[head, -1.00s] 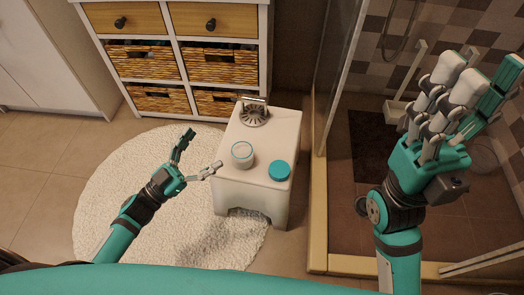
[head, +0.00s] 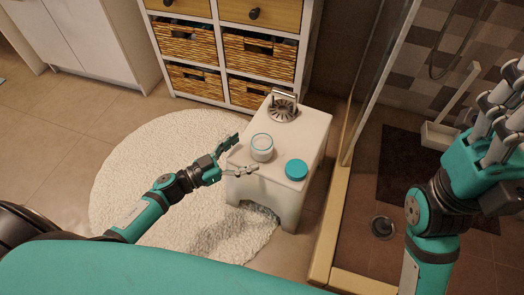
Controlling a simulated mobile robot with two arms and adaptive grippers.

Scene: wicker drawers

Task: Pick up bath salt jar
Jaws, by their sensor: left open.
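A pale jar with a teal rim (head: 262,150), which looks like the bath salt jar, stands upright on the left part of a small white stool (head: 312,130). A round teal lid (head: 296,170) lies to its right, apart from it. My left gripper (head: 246,155) is open and empty, just left of the jar. One fingertip is at the jar's upper left and the other at its lower left. Whether either touches it I cannot tell. My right gripper (head: 503,115) is at the right edge, far from the jar, with its fingers partly cut off.
A metal object with a slatted round base (head: 283,107) stands at the back of the stool. Behind is a white cabinet with wicker drawers (head: 259,55). A round white rug (head: 150,165) lies left of the stool. The shower's frame (head: 338,200) stands to the right.

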